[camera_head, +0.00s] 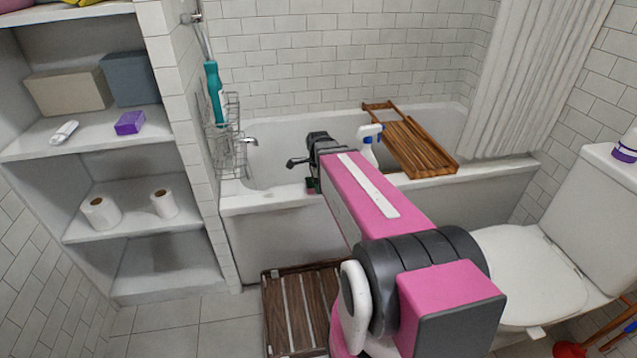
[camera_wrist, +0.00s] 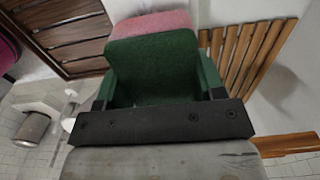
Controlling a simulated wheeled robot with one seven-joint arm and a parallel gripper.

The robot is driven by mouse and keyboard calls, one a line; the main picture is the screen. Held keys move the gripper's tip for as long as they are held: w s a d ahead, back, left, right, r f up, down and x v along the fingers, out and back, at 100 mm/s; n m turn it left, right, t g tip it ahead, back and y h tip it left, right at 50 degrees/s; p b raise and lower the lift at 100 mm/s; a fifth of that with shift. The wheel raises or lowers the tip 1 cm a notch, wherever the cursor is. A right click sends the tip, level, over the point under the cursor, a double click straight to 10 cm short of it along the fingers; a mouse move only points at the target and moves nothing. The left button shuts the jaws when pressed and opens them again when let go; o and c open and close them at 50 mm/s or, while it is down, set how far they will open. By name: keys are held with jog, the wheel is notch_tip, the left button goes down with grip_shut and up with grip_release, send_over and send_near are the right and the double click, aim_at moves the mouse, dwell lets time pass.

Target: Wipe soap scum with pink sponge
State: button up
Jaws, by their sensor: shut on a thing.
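The pink sponge (camera_wrist: 150,23) shows at the top middle of the wrist view, with a dark green face (camera_wrist: 152,70) towards the camera. My gripper (camera_wrist: 158,85) is shut on it. In the head view my arm reaches forward to the bathtub (camera_head: 265,203), and my gripper (camera_head: 314,186) is a small dark shape by the front rim, mostly hidden by the arm. I cannot tell whether the sponge touches the tub. No soap scum can be made out in either view.
A wooden bath tray (camera_head: 415,145) lies across the tub on the right, with a spray bottle (camera_head: 368,145) beside it. A wire caddy (camera_head: 228,150) hangs at the left wall. A wooden slatted mat (camera_head: 290,305) is on the floor; a toilet (camera_head: 530,275) stands right.

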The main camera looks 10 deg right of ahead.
aim_at(299, 193)
jog(key=shift+f, duration=0.45)
jog(key=shift+a, duration=0.15)
jog(key=shift+a, duration=2.7)
jog(key=shift+a+f, duration=0.15)
jog(key=shift+a, duration=0.65)
jog(key=shift+c, duration=0.6)
